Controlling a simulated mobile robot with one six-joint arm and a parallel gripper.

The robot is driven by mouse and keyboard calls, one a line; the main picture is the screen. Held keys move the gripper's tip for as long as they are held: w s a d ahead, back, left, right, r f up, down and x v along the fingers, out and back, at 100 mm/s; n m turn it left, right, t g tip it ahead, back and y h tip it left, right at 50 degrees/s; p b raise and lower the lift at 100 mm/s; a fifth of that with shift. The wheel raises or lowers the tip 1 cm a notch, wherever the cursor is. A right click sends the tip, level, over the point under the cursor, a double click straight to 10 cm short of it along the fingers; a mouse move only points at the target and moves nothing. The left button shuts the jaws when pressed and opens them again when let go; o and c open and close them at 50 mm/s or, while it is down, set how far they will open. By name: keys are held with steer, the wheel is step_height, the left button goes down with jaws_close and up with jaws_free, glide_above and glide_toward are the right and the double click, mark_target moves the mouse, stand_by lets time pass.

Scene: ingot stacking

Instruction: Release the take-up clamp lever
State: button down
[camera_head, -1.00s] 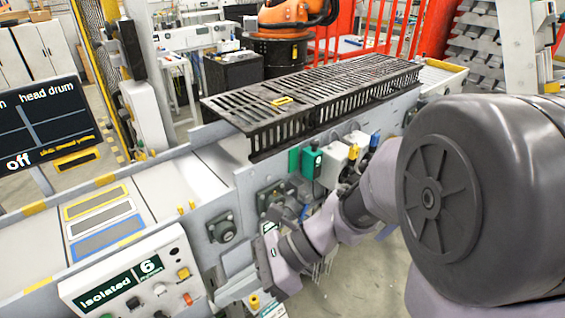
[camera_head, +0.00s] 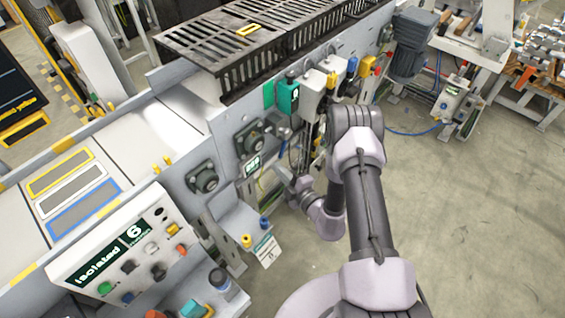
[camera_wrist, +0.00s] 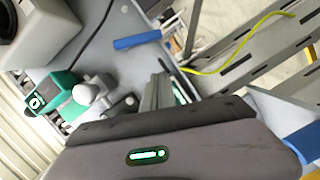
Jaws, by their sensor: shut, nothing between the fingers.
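My gripper (camera_wrist: 158,92) is shut and empty in the wrist view, its fingers pointing at the grey side plate of the conveyor. In the head view my gripper (camera_head: 287,182) is beside the conveyor's side, below the green box. A blue bar (camera_wrist: 137,40), possibly the clamp lever, lies just beyond the fingertips in the wrist view; no contact shows. A green box marked 0 (camera_wrist: 45,100) and a pale round knob (camera_wrist: 83,93) are to its left. I cannot tell for certain which part is the take-up clamp lever.
The control panel (camera_head: 125,255) reads "isolated 6". The green box (camera_head: 287,97) and a white box (camera_head: 312,95) hang on the conveyor side. A yellow cable (camera_wrist: 240,48) runs near the frame. A black grating (camera_head: 215,38) covers the conveyor. Open floor (camera_head: 465,220) lies to the right.

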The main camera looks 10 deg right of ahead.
mark_target(280, 156)
steer(key=shift+w+d+f+b, duration=0.3)
steer(key=shift+w+d+b, duration=0.05)
steer(key=shift+w, duration=0.4)
steer(key=shift+w+d+f+b, duration=0.3)
steer(key=shift+w+b, duration=0.1)
steer(key=shift+w, duration=0.35)
steer(key=shift+w+d+f+b, duration=0.25)
steer(key=shift+w+d+b, duration=0.1)
steer(key=shift+w, duration=0.4)
steer(key=shift+w+d+f, duration=0.35)
steer(key=shift+d+f, duration=0.15)
steer(key=shift+f, duration=0.05)
steer(key=shift+s, duration=0.1)
